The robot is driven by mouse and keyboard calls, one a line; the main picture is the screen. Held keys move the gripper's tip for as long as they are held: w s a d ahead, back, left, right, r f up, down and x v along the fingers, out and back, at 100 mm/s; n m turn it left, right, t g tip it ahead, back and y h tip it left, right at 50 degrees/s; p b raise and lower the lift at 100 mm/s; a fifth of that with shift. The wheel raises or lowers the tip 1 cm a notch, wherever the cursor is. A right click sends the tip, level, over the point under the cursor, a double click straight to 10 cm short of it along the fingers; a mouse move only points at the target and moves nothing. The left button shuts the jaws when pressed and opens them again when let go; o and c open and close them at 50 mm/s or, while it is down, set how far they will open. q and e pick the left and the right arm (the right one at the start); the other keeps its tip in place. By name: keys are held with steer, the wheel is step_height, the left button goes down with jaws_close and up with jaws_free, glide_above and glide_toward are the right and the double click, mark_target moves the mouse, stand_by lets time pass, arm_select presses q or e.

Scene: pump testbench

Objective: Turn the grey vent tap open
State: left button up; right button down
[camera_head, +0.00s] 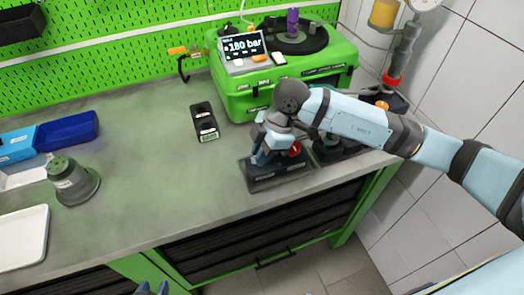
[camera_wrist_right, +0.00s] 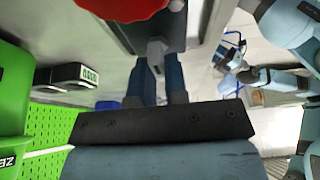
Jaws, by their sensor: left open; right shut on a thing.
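The grey vent tap (camera_wrist_right: 157,50) shows in the right wrist view as a small grey handle between my two blue fingers. My right gripper (camera_wrist_right: 157,72) is shut on it. In the head view my right gripper (camera_head: 263,150) points down over a dark block (camera_head: 280,180) at the bench's front edge, and it hides the tap there. A red knob (camera_head: 295,149) sits just right of the gripper; a large red part (camera_wrist_right: 120,8) shows at the top of the wrist view. The tap's angle cannot be told. My left gripper (camera_head: 152,289) shows only its blue tips at the bottom edge, open.
A green pump case (camera_head: 240,105) with a display reading 180 bar (camera_head: 243,47) stands behind the block. A black device (camera_head: 205,122) lies left of it. A grey-green cup-like part (camera_head: 72,180) and blue bins (camera_head: 68,131) stand at the left. The bench middle is clear.

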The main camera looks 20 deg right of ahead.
steer(key=n, duration=0.2)
steer(key=n+g+p, duration=0.1)
steer(key=n, duration=0.1)
steer(key=shift+w+g, duration=0.1)
steer(key=shift+g, duration=0.2)
steer(key=n+g+h, duration=0.1)
steer(key=n, duration=0.3)
steer(key=shift+a+n, duration=0.1)
steer(key=shift+n, duration=0.3)
steer(key=n+g+h+b, duration=0.1)
steer(key=n, duration=0.1)
steer(key=shift+w+n, duration=0.1)
steer(key=shift+n, duration=0.3)
steer(key=n+h+b, duration=0.1)
steer(key=n, duration=0.2)
steer(key=shift+f+g, duration=0.1)
steer(key=shift+g, duration=0.2)
steer(key=shift+n+h+b, duration=0.5)
steer(key=shift+n, duration=0.3)
steer(key=shift+a+n+b, duration=0.1)
steer(key=shift+n+b, duration=0.2)
steer(key=shift+n, duration=0.3)
steer(key=shift+n+h, duration=0.3)
